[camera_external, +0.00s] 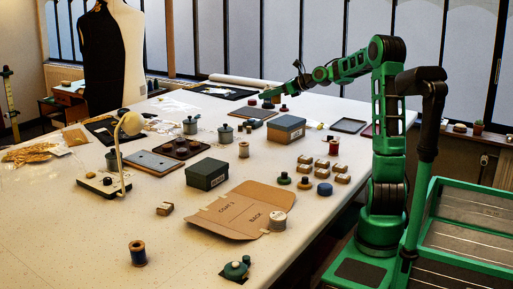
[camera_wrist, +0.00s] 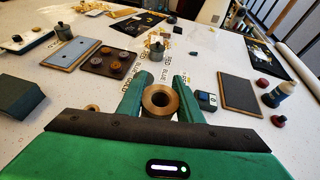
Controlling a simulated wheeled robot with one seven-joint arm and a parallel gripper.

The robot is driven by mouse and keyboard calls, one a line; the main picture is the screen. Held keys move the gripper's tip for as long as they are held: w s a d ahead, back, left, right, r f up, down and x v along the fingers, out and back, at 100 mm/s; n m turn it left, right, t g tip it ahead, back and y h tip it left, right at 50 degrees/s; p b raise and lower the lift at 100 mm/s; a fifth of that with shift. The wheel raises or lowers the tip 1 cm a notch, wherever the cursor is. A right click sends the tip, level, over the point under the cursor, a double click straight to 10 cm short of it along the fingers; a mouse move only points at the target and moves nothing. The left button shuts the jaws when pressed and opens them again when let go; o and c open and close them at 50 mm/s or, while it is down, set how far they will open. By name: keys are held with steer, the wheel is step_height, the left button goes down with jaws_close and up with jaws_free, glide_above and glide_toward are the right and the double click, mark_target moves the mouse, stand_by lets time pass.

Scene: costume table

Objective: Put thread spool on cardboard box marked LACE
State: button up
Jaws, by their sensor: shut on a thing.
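My gripper (camera_wrist: 162,86) is shut on a thread spool (camera_wrist: 160,115), seen end-on in the wrist view as a brown wooden ring with a dark hole. In the external view my gripper (camera_external: 270,93) is over the far part of the table; the spool is too small to make out there. Several small brown cardboard boxes (camera_external: 305,160) stand at the right of the table, and another small box (camera_external: 165,209) stands at the front left. Their markings are too small to read, so I cannot tell which one says LACE.
Two lidded grey-green boxes (camera_external: 207,173) (camera_external: 286,128) stand mid-table. A flat cardboard pattern (camera_external: 236,210) lies in front. A blue spool (camera_external: 138,253) and a red spool (camera_external: 334,146) stand apart. A dark button tray (camera_wrist: 113,61) and a dark flat panel (camera_wrist: 238,95) flank my gripper.

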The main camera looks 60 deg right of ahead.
glide_above(279, 119)
step_height(279, 119, down, 7)
steer(key=shift+r, duration=0.2)
steer(key=shift+d+f, duration=0.1)
steer(key=shift+f, duration=1.95)
steer(key=o, duration=1)
steer(key=shift+f, duration=0.1)
steer(key=shift+o, duration=0.2)
steer(key=v, duration=1.2)
steer(key=shift+w, duration=0.15)
